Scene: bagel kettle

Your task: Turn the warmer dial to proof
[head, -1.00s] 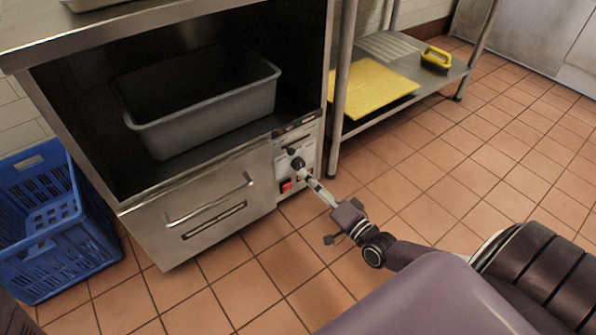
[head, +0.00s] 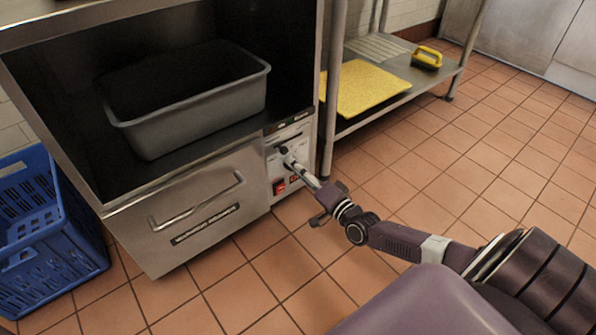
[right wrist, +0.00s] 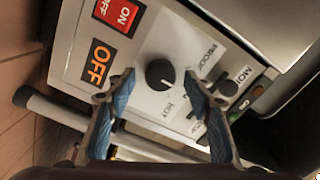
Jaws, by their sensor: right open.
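The warmer (head: 175,215) is a steel cabinet with a control panel (head: 291,146) at its right front. In the right wrist view, the black round dial (right wrist: 160,74) sits on the panel, with PROOF printed to its right and HOT below it. A small light mark shows near its lower edge; I cannot tell its exact setting. My right gripper (right wrist: 161,84) is open, its blue-padded fingers on either side of the dial. I cannot tell whether they touch it. In the head view, the right gripper (head: 291,162) hides most of the dial. My left gripper is out of view.
A red rocker switch (right wrist: 118,14) and an orange OFF label (right wrist: 100,62) are beside the dial. A grey tub (head: 195,110) sits inside the warmer above a drawer handle (head: 200,205). A blue crate (head: 50,245) stands left; a steel shelf (head: 400,95) stands right.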

